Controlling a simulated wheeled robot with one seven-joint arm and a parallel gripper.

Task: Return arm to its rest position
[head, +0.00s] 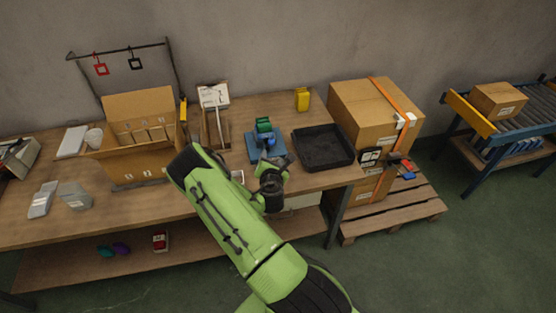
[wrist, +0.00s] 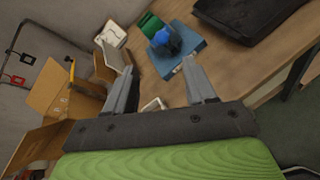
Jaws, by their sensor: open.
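My green arm reaches up from the bottom of the head view to the table's front edge. My gripper (head: 271,165) is over the front of the table, just in front of a blue board (head: 252,151) with a green and a blue item on it. In the wrist view my gripper (wrist: 160,78) shows two grey fingers spread wide apart with nothing between them. The blue board (wrist: 195,47) lies beyond the fingertips, with a green item (wrist: 148,24) and a blue item (wrist: 165,43) on it. The gripper's contact with the table is hidden.
A black tray (head: 323,147) is right of the board. An open cardboard box (head: 135,168) stands left of my arm. A yellow item (head: 302,99) stands at the back. Large strapped boxes (head: 365,105) sit on a pallet (head: 400,218) at the right. The floor at front right is clear.

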